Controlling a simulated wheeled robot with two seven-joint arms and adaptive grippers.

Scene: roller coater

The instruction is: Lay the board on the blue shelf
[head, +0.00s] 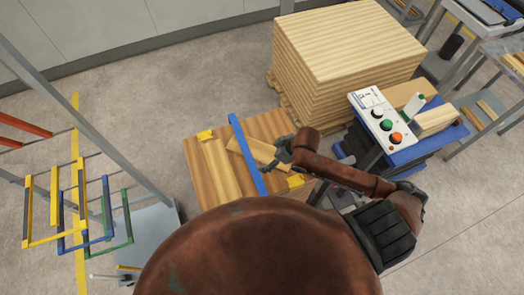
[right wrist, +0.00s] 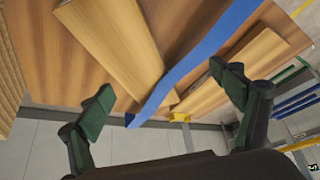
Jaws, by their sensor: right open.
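A light wooden board (head: 262,150) lies tilted on a brown wooden tabletop (head: 196,157), to the right of a blue bar. It also shows in the right wrist view (right wrist: 122,42). A second light board (head: 219,170) lies left of the bar. My right gripper (head: 284,158) is at the right end of the first board. In the right wrist view its fingers (right wrist: 166,98) are spread wide with nothing between them. The blue shelf (head: 86,246) looks to be the blue frame of the rack at the left, between yellow and green frames. My left gripper is not in view.
The blue bar (head: 246,152) crosses the tabletop. Yellow pieces (head: 206,135) sit at its edges. A tall board stack (head: 345,50) stands behind. A control box (head: 382,121) is at the right. Grey rack posts (head: 95,115) stand at the left.

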